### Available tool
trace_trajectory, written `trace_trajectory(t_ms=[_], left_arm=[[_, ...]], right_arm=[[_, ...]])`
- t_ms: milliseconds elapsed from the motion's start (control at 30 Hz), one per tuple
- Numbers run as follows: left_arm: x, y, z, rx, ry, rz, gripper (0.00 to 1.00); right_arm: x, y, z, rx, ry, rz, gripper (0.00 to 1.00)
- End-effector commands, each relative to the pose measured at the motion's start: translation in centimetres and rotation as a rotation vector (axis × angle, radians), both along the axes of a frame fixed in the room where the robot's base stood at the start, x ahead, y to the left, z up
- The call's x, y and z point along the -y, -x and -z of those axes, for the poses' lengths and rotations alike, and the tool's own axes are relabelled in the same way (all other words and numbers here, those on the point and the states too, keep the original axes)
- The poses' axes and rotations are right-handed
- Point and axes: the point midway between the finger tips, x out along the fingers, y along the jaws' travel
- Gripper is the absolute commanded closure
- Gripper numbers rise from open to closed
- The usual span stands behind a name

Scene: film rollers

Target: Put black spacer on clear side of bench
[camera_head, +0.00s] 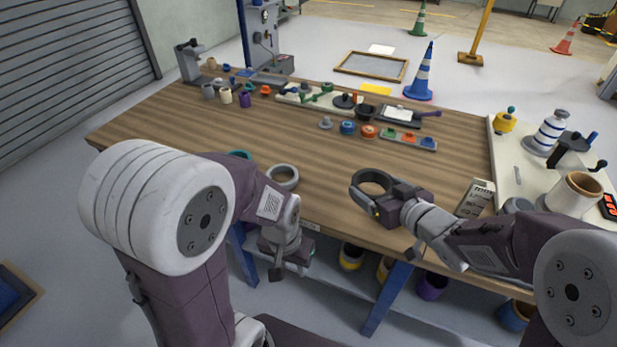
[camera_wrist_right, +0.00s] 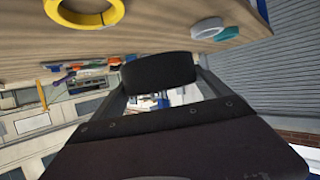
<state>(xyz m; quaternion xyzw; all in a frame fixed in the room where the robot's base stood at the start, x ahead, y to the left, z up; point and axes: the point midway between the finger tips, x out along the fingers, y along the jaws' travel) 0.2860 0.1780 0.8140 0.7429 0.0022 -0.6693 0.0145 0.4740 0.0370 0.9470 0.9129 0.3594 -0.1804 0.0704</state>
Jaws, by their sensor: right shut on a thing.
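My right gripper (camera_head: 388,202) is shut on the black spacer (camera_head: 372,183), a dark ring. It holds the ring at the bench's front edge, and the ring looks raised off the wood. In the right wrist view the black spacer (camera_wrist_right: 160,70) shows as a dark band between the fingers. The wooden bench (camera_head: 200,125) runs across the head view; its left part is mostly bare. My left gripper (camera_head: 278,268) hangs low in front of the bench edge, and its finger opening cannot be made out.
A grey ring (camera_head: 283,177) and a partly hidden teal ring (camera_head: 240,154) lie near the front edge. A yellow ring (camera_wrist_right: 85,12) shows in the wrist view. Small coloured parts and trays (camera_head: 400,138) fill the back.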

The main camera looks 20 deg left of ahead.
Motion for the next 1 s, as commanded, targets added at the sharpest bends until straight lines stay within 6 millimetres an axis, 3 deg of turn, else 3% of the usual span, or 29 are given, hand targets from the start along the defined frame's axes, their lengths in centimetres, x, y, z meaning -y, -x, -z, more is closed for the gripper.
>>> trace_trajectory(t_ms=[200, 400, 667, 900, 1000], left_arm=[[0.0, 0.0, 2.2, 0.000, 0.000, 0.000, 0.64], [0.0, 0.0, 2.8, 0.000, 0.000, 0.000, 0.64], [0.0, 0.0, 3.0, 0.000, 0.000, 0.000, 0.64], [0.0, 0.0, 4.2, 0.000, 0.000, 0.000, 0.64], [0.0, 0.0, 4.0, 0.000, 0.000, 0.000, 0.64]], right_arm=[[-5.2, -2.7, 4.1, -0.002, 0.001, -0.007, 0.61], [-8.9, -4.9, 6.3, -0.001, 0.000, -0.004, 0.61], [-9.7, -5.4, 7.0, -0.001, 0.001, -0.002, 0.61], [-9.6, -5.4, 10.9, -0.003, 0.001, -0.001, 0.61], [-9.6, -5.4, 10.7, 0.001, 0.000, -0.001, 0.61]])
